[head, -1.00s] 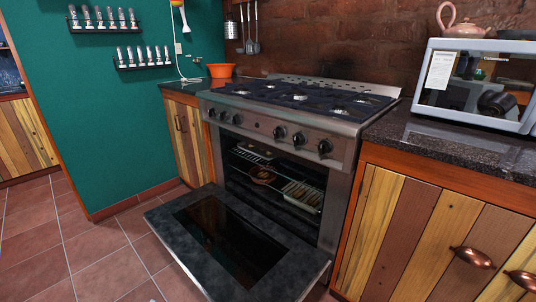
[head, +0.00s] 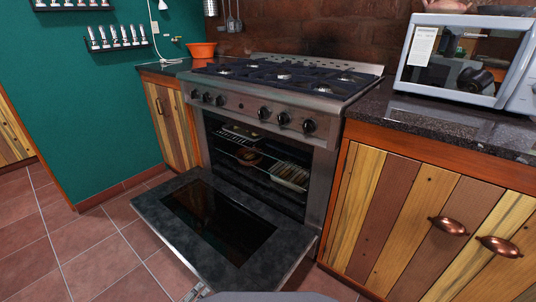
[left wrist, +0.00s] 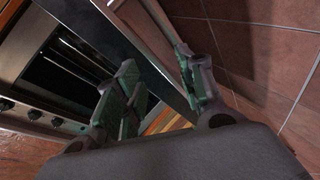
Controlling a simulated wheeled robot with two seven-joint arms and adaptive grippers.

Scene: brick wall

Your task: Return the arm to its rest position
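My left gripper (left wrist: 157,62) shows in the left wrist view with its two green-padded fingers spread apart and nothing between them. In the head view only a small metallic bit of it (head: 197,292) shows at the bottom edge, just in front of the open oven door (head: 160,236). A grey part of my own arm shows beside it at the bottom edge. The oven door is folded down flat. Inside the oven (head: 218,127) a round brown item (head: 249,157) and a light tray (head: 289,176) sit on the racks. My right gripper is not in view.
A stove top (head: 285,76) is above the oven. An orange pot (head: 201,50) stands on the left counter and a microwave (head: 462,60) on the right one. Wooden cabinets (head: 400,215) flank the stove. The tiled floor (head: 100,245) at left is clear.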

